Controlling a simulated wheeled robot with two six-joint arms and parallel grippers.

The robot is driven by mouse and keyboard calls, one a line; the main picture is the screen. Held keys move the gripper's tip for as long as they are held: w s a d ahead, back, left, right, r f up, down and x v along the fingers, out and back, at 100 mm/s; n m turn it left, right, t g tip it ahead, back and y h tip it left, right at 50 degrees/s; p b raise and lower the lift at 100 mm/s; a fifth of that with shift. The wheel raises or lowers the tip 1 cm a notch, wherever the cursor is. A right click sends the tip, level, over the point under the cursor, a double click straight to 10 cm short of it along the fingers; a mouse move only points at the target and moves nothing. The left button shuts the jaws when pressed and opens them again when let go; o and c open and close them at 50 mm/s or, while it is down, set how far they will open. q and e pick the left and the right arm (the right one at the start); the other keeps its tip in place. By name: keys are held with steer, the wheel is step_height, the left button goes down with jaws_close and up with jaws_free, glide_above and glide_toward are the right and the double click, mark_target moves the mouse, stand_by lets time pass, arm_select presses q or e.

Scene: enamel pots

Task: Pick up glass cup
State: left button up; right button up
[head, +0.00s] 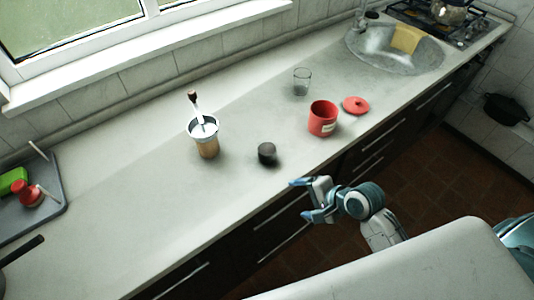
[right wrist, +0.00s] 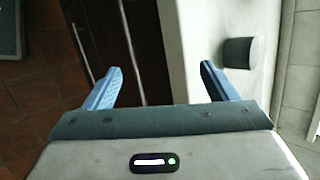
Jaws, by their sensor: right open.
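A clear glass cup (head: 302,82) stands upright on the grey counter in the head view, behind and a little left of the red enamel pot (head: 322,119). My right gripper (head: 297,199) is open and empty in front of the counter's front edge, well short of the cup. In the right wrist view its two blue fingers (right wrist: 160,85) are spread wide with nothing between them. The glass cup does not show in the wrist view. My left gripper is not in view.
A black cup (head: 267,153) sits near the counter's front edge; a dark block-like thing (right wrist: 240,52) shows in the wrist view. A red lid (head: 356,105) lies right of the red pot. A brown-and-white container (head: 205,138) holds utensils. A sink (head: 385,50) is at back right.

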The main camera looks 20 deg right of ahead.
mark_target(266, 153)
steer(key=w+r+m+t+y, duration=0.1)
steer(key=w+m, duration=0.2)
steer(key=m, duration=0.1)
steer(key=w+d+r+m+t+y, duration=0.1)
steer(key=w+r+m, duration=0.1)
steer(key=m, duration=0.3)
steer(key=w+r+m+t+y, duration=0.1)
steer(key=w+m, duration=0.3)
steer(key=w, duration=0.1)
steer(key=shift+d+r+m, duration=0.2)
steer(key=shift+r+m, duration=0.1)
steer(key=shift+r, duration=0.1)
steer(key=p+x, duration=0.1)
steer(key=x, duration=0.4)
steer(key=shift+w+a, duration=0.1)
steer(key=shift+a, duration=0.1)
steer(key=p+x, duration=0.1)
steer(key=x, duration=0.4)
steer(key=shift+w, duration=0.15)
steer(key=shift+c, duration=1.3)
steer(key=c, duration=0.9)
steer(key=shift+o, duration=0.2)
